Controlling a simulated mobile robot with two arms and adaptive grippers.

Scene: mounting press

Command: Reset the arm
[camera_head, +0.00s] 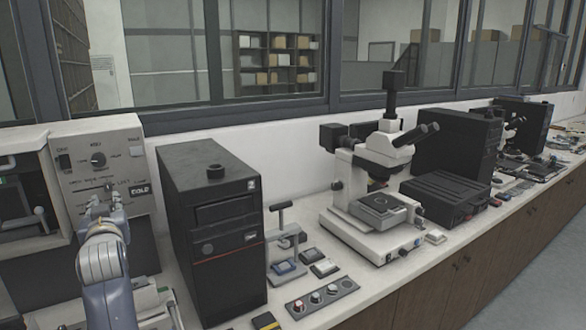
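My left arm rises from the bottom left, and its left gripper (97,202) is in front of the control panel of the mounting press (118,150). Part of the panel's lower front is hidden behind my arm. My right gripper is out of view.
A black computer tower (213,220) stands close to the right of the press. A white microscope (375,175), a small stand (285,232) and a control strip (322,297) are farther right. The counter's front edge runs diagonally, with open floor (545,270) beyond.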

